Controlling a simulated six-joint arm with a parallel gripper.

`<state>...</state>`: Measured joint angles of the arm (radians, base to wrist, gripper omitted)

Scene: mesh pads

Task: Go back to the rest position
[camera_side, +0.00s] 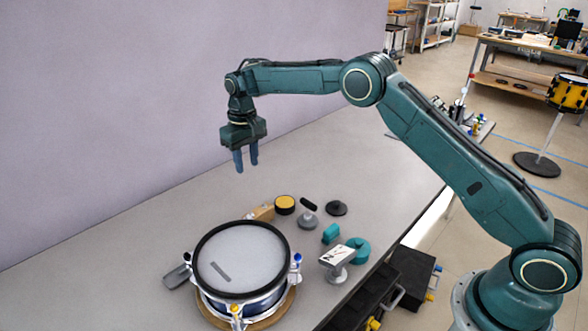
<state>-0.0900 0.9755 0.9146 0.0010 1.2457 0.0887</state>
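My gripper (246,168) hangs in the air above the grey table (345,165), its two blue fingers pointing down. A gap shows between the fingers, and nothing is held in it. It is well clear of the objects, above and behind the snare drum (242,258). The drum sits on a round wooden base (284,306), with a small dark grey strip (220,271) lying on its pale head.
Right of the drum stand a yellow-topped round tin (285,204), a grey knob (308,221), a black disc (336,208), teal pieces (358,250) and a white-topped stand (337,262). A wall (150,90) runs behind the table. The table's far part is mostly clear.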

